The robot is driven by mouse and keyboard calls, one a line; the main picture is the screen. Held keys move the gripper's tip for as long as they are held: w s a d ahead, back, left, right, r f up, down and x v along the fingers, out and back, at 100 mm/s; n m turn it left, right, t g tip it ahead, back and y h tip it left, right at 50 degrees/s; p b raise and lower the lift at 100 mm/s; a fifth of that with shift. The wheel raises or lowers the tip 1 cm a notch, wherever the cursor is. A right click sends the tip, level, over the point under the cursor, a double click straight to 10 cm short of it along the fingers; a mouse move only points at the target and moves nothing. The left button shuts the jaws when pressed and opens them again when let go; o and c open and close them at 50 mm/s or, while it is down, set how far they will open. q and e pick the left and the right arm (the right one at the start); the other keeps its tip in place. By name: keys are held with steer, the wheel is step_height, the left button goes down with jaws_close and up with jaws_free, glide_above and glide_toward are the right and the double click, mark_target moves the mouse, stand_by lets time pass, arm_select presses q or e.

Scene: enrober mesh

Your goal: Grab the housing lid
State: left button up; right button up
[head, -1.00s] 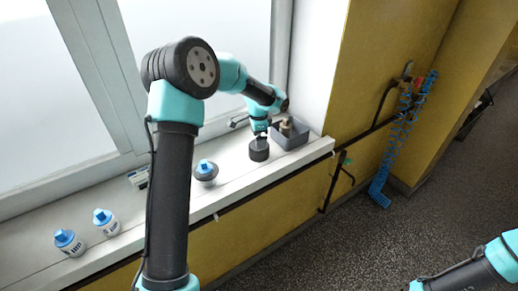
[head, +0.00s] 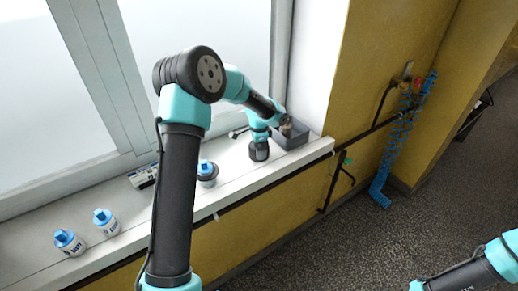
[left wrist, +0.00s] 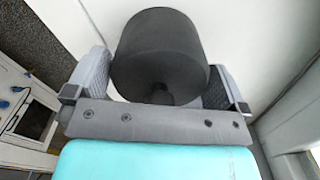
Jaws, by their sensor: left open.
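The housing lid, which I take to be the dark grey round piece (head: 259,154), is on the white sill in the head view. In the left wrist view the dark lid (left wrist: 160,50) fills the space between the fingers, with a small knob facing the palm. My left gripper (head: 259,139) is over the lid. In the left wrist view the gripper (left wrist: 160,80) is open, with one grey finger on each side of the lid. I cannot tell whether the fingers touch it. My right gripper is out of view; only part of that arm shows at the lower right.
Two white bottles with blue caps (head: 69,242) (head: 106,221) and a small box (head: 141,177) are further left.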

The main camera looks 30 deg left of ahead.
arm_select(q)
steer(key=c, duration=0.6)
steer(key=shift+r, duration=0.1)
steer(key=shift+r, duration=1.8)
steer(key=s+d, duration=0.2)
steer(key=s, duration=0.2)
steer(key=s+d, duration=0.3)
steer(key=s, duration=0.2)
steer(key=s+d+r, duration=0.1)
steer(key=s+d, duration=0.2)
steer(key=s, duration=0.1)
steer(key=shift+s+d+r, duration=0.1)
steer(key=shift+s+d, duration=0.1)
steer(key=shift+s, duration=0.1)
